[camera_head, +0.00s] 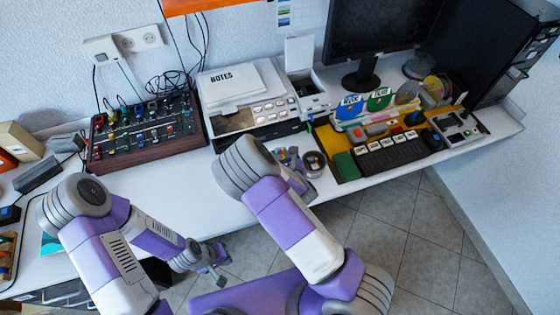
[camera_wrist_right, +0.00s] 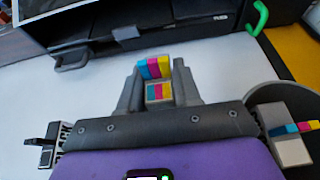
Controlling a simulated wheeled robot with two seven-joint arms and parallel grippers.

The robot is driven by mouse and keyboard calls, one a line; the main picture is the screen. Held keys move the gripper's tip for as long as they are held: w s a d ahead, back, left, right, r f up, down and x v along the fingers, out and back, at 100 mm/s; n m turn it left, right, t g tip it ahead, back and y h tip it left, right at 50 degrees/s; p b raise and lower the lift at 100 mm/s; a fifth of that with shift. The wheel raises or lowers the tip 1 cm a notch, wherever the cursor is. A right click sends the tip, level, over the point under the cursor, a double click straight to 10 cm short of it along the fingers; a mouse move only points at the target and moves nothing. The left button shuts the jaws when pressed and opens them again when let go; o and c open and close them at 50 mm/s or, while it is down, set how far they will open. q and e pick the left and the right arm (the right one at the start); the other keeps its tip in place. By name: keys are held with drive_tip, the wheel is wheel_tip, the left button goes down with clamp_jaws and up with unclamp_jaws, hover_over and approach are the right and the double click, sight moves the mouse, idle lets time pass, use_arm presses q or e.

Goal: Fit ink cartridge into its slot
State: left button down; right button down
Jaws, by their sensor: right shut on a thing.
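My right gripper (camera_wrist_right: 157,90) is shut on an ink cartridge (camera_wrist_right: 158,92) with cyan, magenta and yellow stripes, held between both fingers above the white desk. In the head view my right gripper (camera_head: 290,160) is over the desk front, partly hidden by its own arm. The white printer (camera_head: 240,122) stands behind it, with a raised lid at its right side; its dark front (camera_wrist_right: 150,35) shows at the top of the wrist view. The cartridge slot cannot be made out. My left gripper (camera_head: 214,270) is in front of the desk edge, over the floor, apart from everything; its jaw opening is unclear.
A black labelled item (camera_wrist_right: 48,150) lies at the left. A mixer (camera_head: 148,135) and a yellow organiser (camera_head: 345,170) flank the printer. Bare desk lies before the printer.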

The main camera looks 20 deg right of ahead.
drive_tip(key=shift+f+b, duration=0.3)
drive_tip(key=shift+f, duration=1.05)
drive_tip(key=shift+f, duration=0.15)
drive_tip(key=c, duration=0.8)
unclamp_jaws()
